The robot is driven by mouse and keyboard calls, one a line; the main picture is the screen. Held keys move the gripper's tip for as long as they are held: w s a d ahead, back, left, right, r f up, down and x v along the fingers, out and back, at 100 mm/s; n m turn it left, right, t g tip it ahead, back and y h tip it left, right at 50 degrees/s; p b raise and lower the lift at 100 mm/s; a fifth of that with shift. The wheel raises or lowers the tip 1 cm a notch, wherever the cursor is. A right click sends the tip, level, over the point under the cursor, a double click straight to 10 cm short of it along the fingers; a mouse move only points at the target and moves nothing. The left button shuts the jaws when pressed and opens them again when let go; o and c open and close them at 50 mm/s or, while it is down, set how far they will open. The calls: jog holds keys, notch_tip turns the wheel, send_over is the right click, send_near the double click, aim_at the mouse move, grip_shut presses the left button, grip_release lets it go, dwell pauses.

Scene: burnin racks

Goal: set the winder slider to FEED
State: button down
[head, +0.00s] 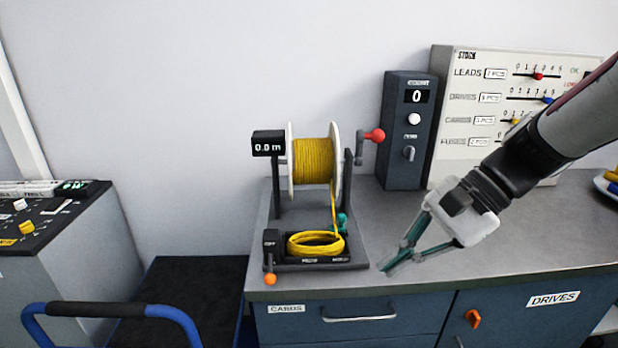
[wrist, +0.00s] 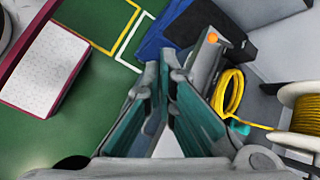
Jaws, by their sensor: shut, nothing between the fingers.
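The winder stands on the grey bench, with a spool of yellow cable (head: 313,161), a display reading 0.0 m (head: 268,144) and a red-knobbed crank (head: 374,136). A small dark box with an orange knob (head: 270,279) sits at its front left corner; the knob also shows in the wrist view (wrist: 212,38). A teal part (head: 342,222) sits beside the cable coil (head: 316,244). Labels on the winder's front edge are too small to read, and I cannot tell which part is the slider. My gripper (head: 388,267) is shut and empty, right of the winder base, apart from it.
A dark counter box (head: 408,130) reading 0 and a STOCK panel (head: 480,62) with several sliders stand behind. A control console (head: 50,215) and a blue-framed cart (head: 105,311) are at the left.

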jog(key=w+d+f+m+t+y+b, duration=0.1)
jog(key=w+d+f+m+t+y, duration=0.1)
jog(key=w, duration=0.4)
jog(key=w+d+f+m+t+y+b, duration=0.2)
jog(key=w+d+f+m+t+y, duration=0.1)
jog(key=w+d+m, duration=0.3)
jog(key=w+d+f+m+t+y+b, duration=0.2)
jog(key=w+d+f+m, duration=0.2)
jog(key=w, duration=0.2)
jog(key=shift+w+d+f+t, duration=0.2)
jog(key=shift+w+f+t, duration=0.1)
jog(key=shift+f, duration=0.1)
jog(key=b+x, duration=0.1)
jog(key=x, duration=1.2)
jog(key=shift+w+a+r, duration=0.1)
jog(key=shift+w+a, duration=0.1)
jog(key=shift+a, duration=0.2)
send_over(326, 239)
jog(key=shift+p, duration=0.35)
jog(key=shift+a, duration=0.1)
